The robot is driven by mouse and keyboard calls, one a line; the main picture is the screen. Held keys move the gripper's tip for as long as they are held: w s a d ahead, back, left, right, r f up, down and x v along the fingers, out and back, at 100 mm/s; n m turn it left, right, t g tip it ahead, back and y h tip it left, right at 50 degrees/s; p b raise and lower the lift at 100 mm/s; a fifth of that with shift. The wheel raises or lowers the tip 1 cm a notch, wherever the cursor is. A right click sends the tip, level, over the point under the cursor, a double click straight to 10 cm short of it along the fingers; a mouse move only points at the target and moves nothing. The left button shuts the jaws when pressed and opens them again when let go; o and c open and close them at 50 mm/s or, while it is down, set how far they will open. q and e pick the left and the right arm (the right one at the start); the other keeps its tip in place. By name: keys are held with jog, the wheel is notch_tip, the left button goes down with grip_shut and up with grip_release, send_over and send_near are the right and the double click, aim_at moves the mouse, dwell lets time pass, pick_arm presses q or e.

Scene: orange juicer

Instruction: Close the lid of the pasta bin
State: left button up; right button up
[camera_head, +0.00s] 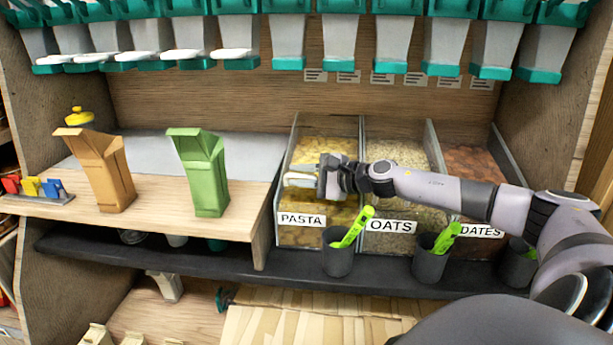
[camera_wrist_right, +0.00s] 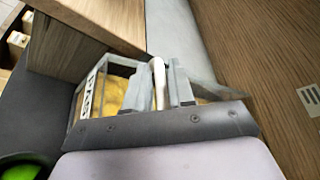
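The pasta bin (camera_head: 301,219) is a clear-fronted bin with a PASTA label and yellow pasta inside, left of the oats bin. My right gripper (camera_head: 318,177) reaches in from the right over the pasta bin. A pale bar, which looks like the lid's handle (camera_head: 300,181), shows at its fingertips. In the right wrist view the white handle (camera_wrist_right: 157,84) lies between the two grey fingers (camera_wrist_right: 158,92) with almost no gap, so the gripper looks shut on it. The clear lid's exact angle is hard to make out. My left gripper is not in view.
The oats bin (camera_head: 393,226) and dates bin (camera_head: 481,230) stand to the right. Black cups with green scoops, one of them a cup (camera_head: 338,262), stand in front on the dark ledge. A green carton (camera_head: 205,180) and a brown carton (camera_head: 107,180) stand left. Dispensers hang above.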

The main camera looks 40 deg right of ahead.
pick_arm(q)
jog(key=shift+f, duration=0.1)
pick_arm(e)
jog(key=shift+s, duration=0.1)
jog(key=shift+s+d+f+b, duration=0.1)
jog(key=shift+s+d+b, duration=0.2)
jog(key=shift+s, duration=0.1)
jog(key=shift+s+r+b, duration=0.2)
jog(key=shift+s+b, duration=0.2)
jog(key=shift+s, duration=0.15)
jog(key=shift+s+d+r, duration=0.1)
jog(key=shift+s+r, duration=0.05)
jog(key=shift+s, duration=0.1)
jog(key=shift+s+d+r+p, duration=0.1)
jog(key=shift+s+d+p, duration=0.05)
jog(key=shift+s+p, duration=0.25)
jog(key=shift+s+d+r, duration=0.1)
jog(key=shift+s+d, duration=0.05)
jog(key=shift+s, duration=0.3)
pick_arm(q)
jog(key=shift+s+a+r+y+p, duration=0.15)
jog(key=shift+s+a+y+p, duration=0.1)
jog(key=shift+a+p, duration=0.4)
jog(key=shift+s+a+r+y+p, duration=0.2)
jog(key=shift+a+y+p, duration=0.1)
jog(key=shift+p, duration=0.5)
pick_arm(e)
jog(key=shift+v, duration=1.25)
